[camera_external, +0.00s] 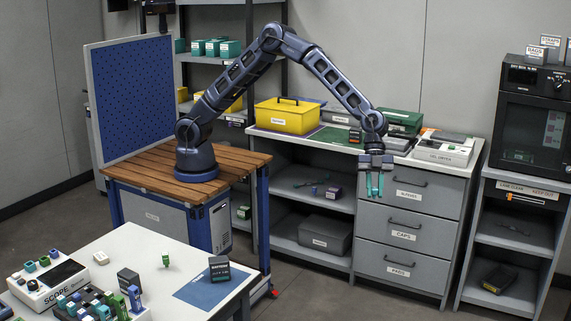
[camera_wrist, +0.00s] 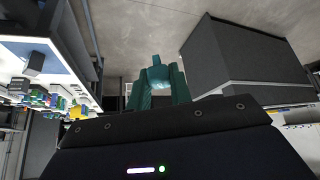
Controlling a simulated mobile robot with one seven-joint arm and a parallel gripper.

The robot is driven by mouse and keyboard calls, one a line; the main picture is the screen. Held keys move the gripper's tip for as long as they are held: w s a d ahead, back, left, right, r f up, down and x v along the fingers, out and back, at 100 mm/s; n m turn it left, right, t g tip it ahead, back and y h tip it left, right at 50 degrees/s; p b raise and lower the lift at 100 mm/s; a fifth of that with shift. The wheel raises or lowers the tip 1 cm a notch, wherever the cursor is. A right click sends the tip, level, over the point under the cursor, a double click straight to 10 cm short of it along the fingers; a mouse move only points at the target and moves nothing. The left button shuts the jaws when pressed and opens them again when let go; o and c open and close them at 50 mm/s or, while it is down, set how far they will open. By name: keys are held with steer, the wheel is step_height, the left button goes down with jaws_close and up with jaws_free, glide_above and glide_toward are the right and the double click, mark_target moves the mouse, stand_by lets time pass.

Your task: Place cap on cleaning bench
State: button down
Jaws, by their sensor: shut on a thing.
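My gripper (camera_external: 374,186) hangs fingers down in front of the grey drawer unit, clear of any surface. Its teal fingers also show in the wrist view (camera_wrist: 157,88). They are shut on a small teal piece, taken to be the cap (camera_wrist: 158,74); it is close to the fingers in colour and its outline is hard to make out. No sign marks the cleaning bench. The white-topped table (camera_external: 130,240) at the front left carries a scope box (camera_external: 50,283) and a blue mat (camera_external: 200,292). The white back bench (camera_external: 440,159) stands just behind my gripper.
The back bench carries a yellow box (camera_external: 290,116), a green box (camera_external: 402,119) and a white device (camera_external: 443,150). A drawer labelled CAPS (camera_external: 405,233) is closed. Small coloured parts crowd the front table's left side. A black oven (camera_external: 535,115) stands at the right.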

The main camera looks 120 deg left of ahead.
steer(key=s+d+m+g, duration=0.15)
steer(key=s+d, duration=0.25)
steer(key=d, duration=0.5)
steer(key=s+d+m, duration=0.2)
steer(key=s+d, duration=0.1)
steer(key=d, duration=0.6)
steer(key=m+g, duration=0.4)
steer(key=m, duration=0.3)
glide_above(168, 305)
steer(key=w+a, duration=0.1)
steer(key=a, duration=0.1)
step_height(168, 305, down, 2)
step_height(168, 305, down, 20)
steer(key=shift+f, duration=0.1)
steer(key=c, duration=1.3)
jaws_free()
steer(key=v, duration=1.2)
steer(key=shift+a, duration=0.1)
